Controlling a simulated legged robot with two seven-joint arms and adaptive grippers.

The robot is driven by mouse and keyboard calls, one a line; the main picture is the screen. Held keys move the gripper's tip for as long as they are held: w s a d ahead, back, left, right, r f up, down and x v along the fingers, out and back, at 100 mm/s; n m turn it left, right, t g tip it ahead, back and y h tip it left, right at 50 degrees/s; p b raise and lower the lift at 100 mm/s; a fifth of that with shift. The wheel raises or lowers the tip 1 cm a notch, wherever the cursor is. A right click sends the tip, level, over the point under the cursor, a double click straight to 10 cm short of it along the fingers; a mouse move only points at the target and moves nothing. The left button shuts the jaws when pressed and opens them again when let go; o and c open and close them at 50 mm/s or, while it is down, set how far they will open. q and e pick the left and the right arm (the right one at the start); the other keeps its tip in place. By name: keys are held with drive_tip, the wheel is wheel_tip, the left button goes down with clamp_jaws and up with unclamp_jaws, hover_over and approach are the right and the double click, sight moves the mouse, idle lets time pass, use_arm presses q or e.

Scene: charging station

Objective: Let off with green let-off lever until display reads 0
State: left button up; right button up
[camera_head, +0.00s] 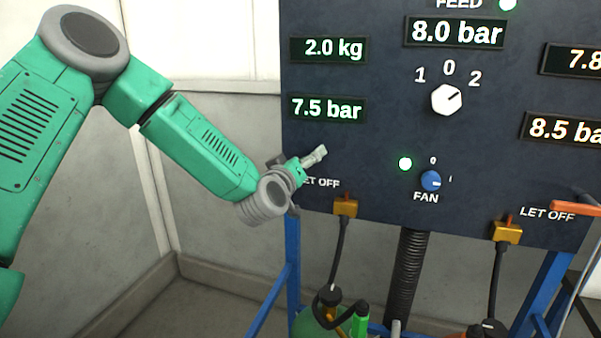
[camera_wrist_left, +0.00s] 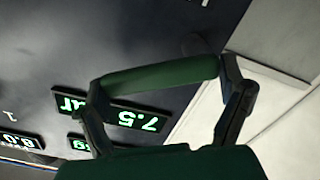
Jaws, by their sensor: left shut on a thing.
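My left gripper (camera_head: 314,157) is at the left edge of the dark panel, by the left "LET OFF" label. In the left wrist view it is shut on the green let-off lever (camera_wrist_left: 160,76), whose bar lies across between the fingers. In the head view the lever is hidden behind the gripper and wrist. My right gripper is not in view.
Above is a 2.0 kg display (camera_head: 329,49). The feed display (camera_head: 455,32) reads 8.0 bar, over a white selector knob (camera_head: 446,99). A blue fan knob (camera_head: 431,181) is lower. An orange lever (camera_head: 576,208) sits at the right. Hoses and a green cylinder (camera_head: 318,325) are below.

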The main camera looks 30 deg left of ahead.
use_arm(q)
drive_tip(key=n+b, duration=0.1)
drive_tip(key=n, duration=0.1)
drive_tip(key=a+r+n+b, duration=0.1)
drive_tip(key=n, duration=0.1)
drive_tip(key=a+n+b, duration=0.1)
drive_tip(key=shift+s+r+n, duration=0.1)
drive_tip(key=shift+r+n, duration=0.1)
drive_tip(key=shift+n, duration=0.2)
drive_tip(key=n+b, duration=0.1)
drive_tip(key=n, duration=0.1)
drive_tip(key=a+n+b, duration=0.1)
drive_tip(key=n+b, duration=0.1)
drive_tip(key=a+n+b, duration=0.1)
drive_tip(key=n, duration=0.1)
drive_tip(key=shift+s, duration=0.3)
drive_tip(key=shift+r+n+b, duration=0.1)
drive_tip(key=shift+n+b, duration=0.2)
drive_tip(key=o, duration=1.3)
drive_tip(key=shift+o, duration=0.8)
drive_tip(key=shift+a+f, duration=0.25)
drive_tip(key=shift+s, duration=0.1)
